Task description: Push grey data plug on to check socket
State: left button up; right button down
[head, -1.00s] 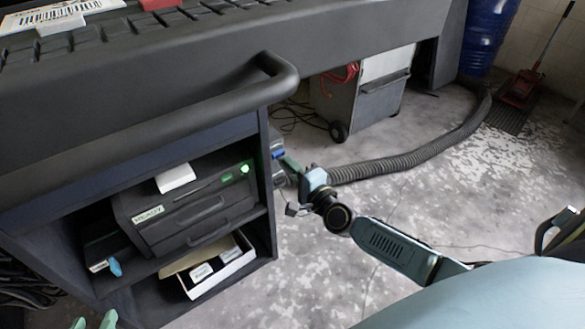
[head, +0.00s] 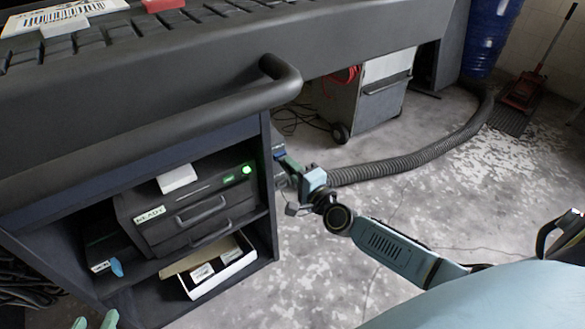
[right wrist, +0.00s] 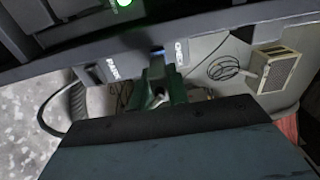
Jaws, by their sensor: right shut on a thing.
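In the right wrist view, the grey data plug (right wrist: 157,70) sits between the green fingers of my right gripper (right wrist: 158,92), which is shut on it. The plug's far end is at the dark side panel, by a small blue patch (right wrist: 157,50) just left of the label CHECK (right wrist: 182,52). The check socket's opening is hidden, and I cannot tell how deep the plug sits. In the head view, my right gripper (head: 291,164) is at the cabinet's right side. My left gripper (head: 95,321) shows only its pale green fingertips, apart and empty, at the bottom left edge.
A label PARK (right wrist: 112,68) is left of the plug, with a black cable (right wrist: 70,105) looping below. The cabinet holds a drawer unit (head: 190,208) with a lit green lamp (head: 247,170) and an open white box (head: 230,268). A handrail (head: 283,85) overhangs. A ribbed hose (head: 420,158) lies on the floor.

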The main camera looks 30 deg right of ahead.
pick_arm(q)
jog(key=shift+f, duration=0.1)
pick_arm(e)
jog(key=shift+w, duration=0.5)
jog(key=c, duration=1.3)
grip_release()
pick_arm(q)
jog(key=s+a+f+g+y+p, duration=0.2)
jog(key=s+a+f+g, duration=0.2)
jog(key=s, duration=0.5)
notch_tip(320, 180, down, 2)
jog(key=g, duration=0.3)
jog(key=shift+s+n, duration=0.15)
jog(key=shift+n, duration=0.15)
pick_arm(e)
jog(key=s, duration=0.8)
jog(key=s+d, duration=0.1)
jog(key=s, duration=0.4)
jog(key=shift+s, duration=0.1)
pick_arm(q)
jog(key=shift+f+p, duration=0.2)
jog(key=shift+p, duration=0.1)
pick_arm(e)
jog(key=shift+r, duration=0.1)
